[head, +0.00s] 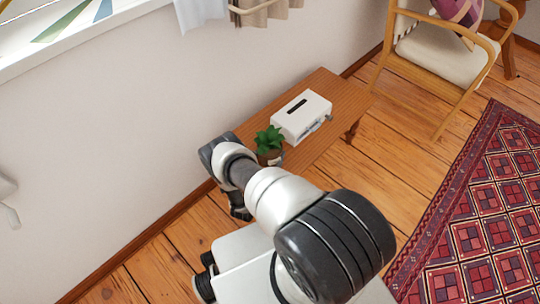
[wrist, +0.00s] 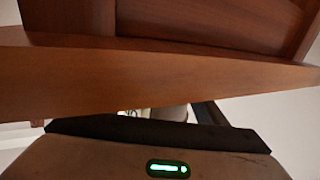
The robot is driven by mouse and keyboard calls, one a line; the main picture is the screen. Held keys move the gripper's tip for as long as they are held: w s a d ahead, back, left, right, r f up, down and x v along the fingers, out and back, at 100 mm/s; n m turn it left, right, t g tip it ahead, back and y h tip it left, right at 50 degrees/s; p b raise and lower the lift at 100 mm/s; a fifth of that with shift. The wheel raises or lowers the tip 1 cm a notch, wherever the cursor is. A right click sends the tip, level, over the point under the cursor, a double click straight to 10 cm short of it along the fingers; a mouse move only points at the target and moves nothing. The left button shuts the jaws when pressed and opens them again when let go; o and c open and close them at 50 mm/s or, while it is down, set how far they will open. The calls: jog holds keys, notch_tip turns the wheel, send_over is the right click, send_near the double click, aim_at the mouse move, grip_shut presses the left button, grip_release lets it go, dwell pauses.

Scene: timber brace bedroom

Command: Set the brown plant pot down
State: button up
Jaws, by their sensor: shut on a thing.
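The brown plant pot (head: 269,157) with a green leafy plant (head: 269,139) shows in the head view, just past my arm. It is over the near side of the wooden table (head: 325,142), beside a white box. My arm hides its lower part, so I cannot tell whether its base touches the tabletop. My gripper (wrist: 160,130) shows at the bottom of the wrist view as a dark body with a green light. It is shut on the pot, though the grip itself is mostly hidden. The table's wooden edge and underside (wrist: 160,80) fill much of the wrist view.
The white box (head: 302,114) stands on the table, close behind and right of the plant. Bare tabletop shows around the box. A wall with a window sill runs along the left. A cushioned chair (head: 440,50) and a red patterned rug (head: 480,220) are to the right.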

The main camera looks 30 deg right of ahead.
jog(key=shift+w+r, duration=0.1)
jog(key=o, duration=1.7)
